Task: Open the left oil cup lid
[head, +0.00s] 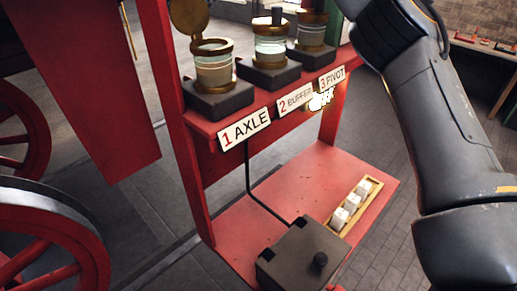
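The left oil cup (213,66), above the "1 AXLE" label, is a glass cup with brass rings on a dark block. Its round brass lid (189,16) stands raised at the cup's back left, and the cup's mouth is uncovered. The middle oil cup (270,46) and the right oil cup (311,31) stand beside it on the red shelf, each with a dark knob on top. Neither gripper is in view. A dark arm of mine crosses the right side and leaves at the top edge.
Below the shelf, a red lower deck (305,180) holds a dark box (300,255) with a round knob and a yellow tray (336,224) with white blocks. Red spoked wheels (45,250) are at left. Red posts flank the shelf. Paved floor is clear at right.

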